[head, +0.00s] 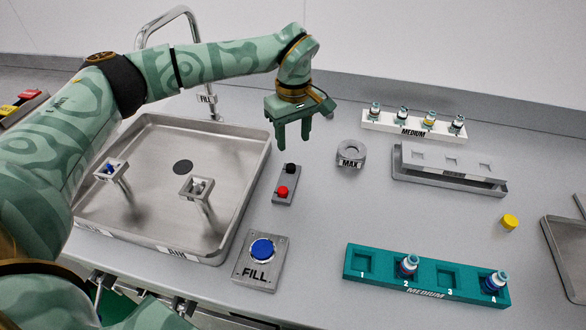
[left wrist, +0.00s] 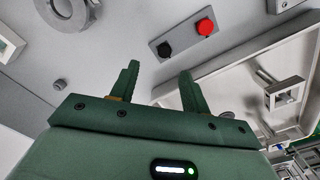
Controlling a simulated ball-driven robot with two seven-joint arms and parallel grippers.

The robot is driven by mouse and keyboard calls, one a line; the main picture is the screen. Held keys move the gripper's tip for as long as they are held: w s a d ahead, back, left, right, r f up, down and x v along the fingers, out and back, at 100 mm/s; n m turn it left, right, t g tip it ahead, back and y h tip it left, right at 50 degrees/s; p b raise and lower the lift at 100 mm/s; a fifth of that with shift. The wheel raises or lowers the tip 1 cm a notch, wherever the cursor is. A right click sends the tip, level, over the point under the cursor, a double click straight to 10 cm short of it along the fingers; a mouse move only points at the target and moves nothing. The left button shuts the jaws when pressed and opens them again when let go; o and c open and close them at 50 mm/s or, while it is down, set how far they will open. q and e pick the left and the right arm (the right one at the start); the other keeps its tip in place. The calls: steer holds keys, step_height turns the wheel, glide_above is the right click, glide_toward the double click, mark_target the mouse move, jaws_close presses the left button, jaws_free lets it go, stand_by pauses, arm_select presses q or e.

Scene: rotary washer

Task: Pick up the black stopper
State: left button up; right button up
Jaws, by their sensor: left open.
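The black stopper (head: 291,168) sits in the far end of a small grey holder (head: 283,181), beside the red stopper (head: 282,191). My left gripper (head: 294,144) is open and empty, pointing down, above and just behind the holder in the head view. In the left wrist view the black stopper (left wrist: 165,48) shows beyond the two open fingers (left wrist: 160,70), with the red stopper (left wrist: 206,26) to its right. The fingers are apart from both stoppers. My right gripper is in neither view.
A sink tray (head: 150,215) with two post holders lies left of the stopper holder. The FILL button box (head: 262,258) is in front. The MAX ring (head: 350,154), grey rack (head: 450,165), teal MEDIUM rack (head: 426,285) and yellow cap (head: 510,221) stand right. The counter between them is clear.

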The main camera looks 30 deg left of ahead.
mark_target(291, 166)
arm_select(q)
step_height(291, 166, down, 2)
steer(key=shift+f, duration=0.6)
steer(key=f, duration=0.1)
steer(key=f+b, duration=0.1)
steer(key=f, duration=0.1)
steer(key=f+b, duration=0.1)
steer(key=f, duration=0.1)
steer(key=shift+s+a, duration=0.15)
steer(key=shift+s, duration=0.15)
steer(key=shift+r, duration=0.1)
jaws_close()
